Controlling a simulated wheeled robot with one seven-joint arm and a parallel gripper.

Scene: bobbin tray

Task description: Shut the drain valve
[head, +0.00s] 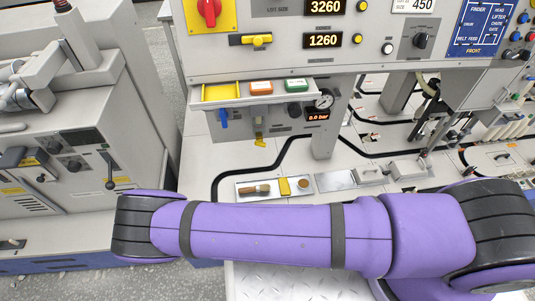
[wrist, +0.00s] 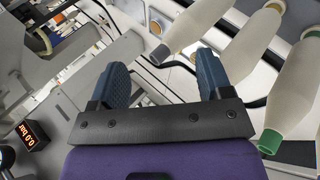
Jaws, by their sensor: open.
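No label that I can read marks the drain valve. Below the small tray in the head view hang a blue lever (head: 223,117) and a yellow-handled valve (head: 259,139), both pointing down. A horizontal yellow handle (head: 257,40) sits on the panel above. A round gauge (head: 323,99) and a display reading 0.0 bar (head: 318,115) are right of the tray; the display also shows in the wrist view (wrist: 34,134). My gripper (wrist: 165,80) is open with nothing between its blue fingers. It is out of the head view, and neither lever is clear in the wrist view.
A shallow tray with a brush (head: 255,189) lies on the bench. A red knob (head: 209,12) is on the upper panel. A grey machine (head: 60,150) stands at left.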

